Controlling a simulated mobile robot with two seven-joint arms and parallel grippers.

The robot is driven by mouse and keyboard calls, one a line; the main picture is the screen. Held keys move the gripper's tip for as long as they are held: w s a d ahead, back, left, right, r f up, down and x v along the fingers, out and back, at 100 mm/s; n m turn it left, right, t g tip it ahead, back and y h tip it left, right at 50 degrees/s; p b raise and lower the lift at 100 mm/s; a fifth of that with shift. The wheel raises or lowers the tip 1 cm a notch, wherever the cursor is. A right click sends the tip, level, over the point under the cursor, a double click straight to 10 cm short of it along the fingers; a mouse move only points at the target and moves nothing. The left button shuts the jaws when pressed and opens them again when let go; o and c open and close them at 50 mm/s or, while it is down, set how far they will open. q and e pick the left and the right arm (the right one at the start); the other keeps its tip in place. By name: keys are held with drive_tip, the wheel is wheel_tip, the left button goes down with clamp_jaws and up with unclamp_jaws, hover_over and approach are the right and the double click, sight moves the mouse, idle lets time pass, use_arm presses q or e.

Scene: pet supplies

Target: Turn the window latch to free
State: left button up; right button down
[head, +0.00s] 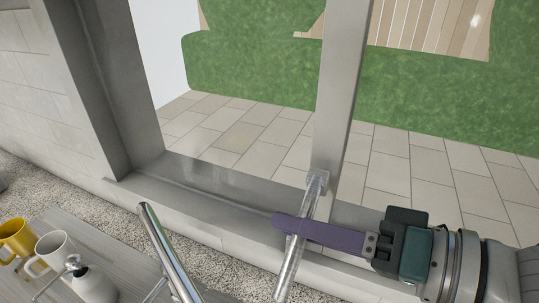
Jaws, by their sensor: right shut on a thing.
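The window latch (288,268) is a shiny metal bar fixed to the grey window frame's upright (340,100) near its lower end. The bar slants from its mount down and left toward me. My right gripper (290,226) comes in from the right with long purple fingers. It is shut on the latch bar, around its middle. My left gripper is not in view.
A yellow mug (14,240), a white mug (52,250) and a white pump bottle (92,282) stand on a grey wooden table (125,262) at lower left. A chrome bar (170,252) rises beside the table. Outside the glass are paving (230,135) and green hedge (270,75).

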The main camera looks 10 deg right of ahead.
drive_tip(key=shift+s+a+r+m+g+y, duration=0.15)
drive_tip(key=shift+r+m+g, duration=0.15)
drive_tip(key=shift+m, duration=0.2)
drive_tip(key=shift+s+r+m+g+y, duration=0.1)
drive_tip(key=shift+r+m+g+y, duration=0.1)
drive_tip(key=shift+r+m, duration=0.25)
drive_tip(key=shift+m, duration=0.25)
drive_tip(key=c, duration=1.1)
unclamp_jaws()
